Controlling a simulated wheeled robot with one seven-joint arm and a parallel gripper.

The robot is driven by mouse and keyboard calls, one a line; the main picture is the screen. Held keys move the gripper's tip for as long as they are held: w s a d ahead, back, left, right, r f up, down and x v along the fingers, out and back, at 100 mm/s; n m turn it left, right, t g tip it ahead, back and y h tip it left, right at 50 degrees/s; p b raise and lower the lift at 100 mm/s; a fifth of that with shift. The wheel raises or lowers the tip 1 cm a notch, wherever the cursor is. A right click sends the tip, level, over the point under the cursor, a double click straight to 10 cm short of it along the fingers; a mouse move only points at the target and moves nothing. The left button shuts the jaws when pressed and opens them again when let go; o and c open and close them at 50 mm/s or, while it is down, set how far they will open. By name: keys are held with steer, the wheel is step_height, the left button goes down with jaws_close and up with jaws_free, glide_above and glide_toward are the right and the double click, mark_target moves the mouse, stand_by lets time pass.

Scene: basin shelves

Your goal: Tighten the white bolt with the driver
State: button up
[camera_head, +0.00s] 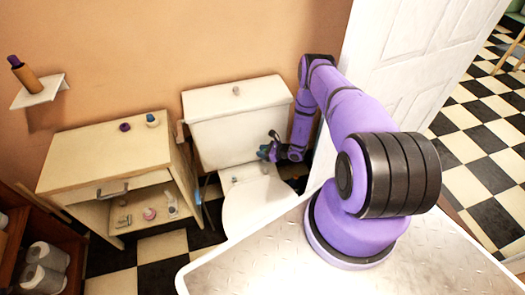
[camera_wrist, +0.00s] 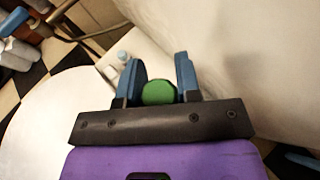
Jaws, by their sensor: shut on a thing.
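My gripper (camera_wrist: 160,74) is shut on a round green thing (camera_wrist: 158,93), which appears to be the driver seen end-on at its handle. Its shaft and tip are hidden. In the head view my gripper (camera_head: 268,150) is low in front of the toilet tank, above the back of the bowl. A small pale bolt-like piece (camera_wrist: 122,57) stands at the back edge of the toilet seat, just beyond and left of the left finger; it looks like the white bolt. I cannot tell whether the driver touches any bolt.
The toilet (camera_head: 238,124) is close around my gripper, its tank behind and its seat (camera_wrist: 60,130) to the left in the wrist view. A cabinet (camera_head: 105,160) with small items stands left. A white door (camera_head: 415,60) is at right. A wall shelf (camera_head: 40,92) holds a bottle.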

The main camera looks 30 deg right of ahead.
steer(key=shift+f, duration=2.9)
steer(key=shift+f, duration=1.25)
stand_by(0.8)
steer(key=o, duration=1)
steer(key=shift+r, duration=0.1)
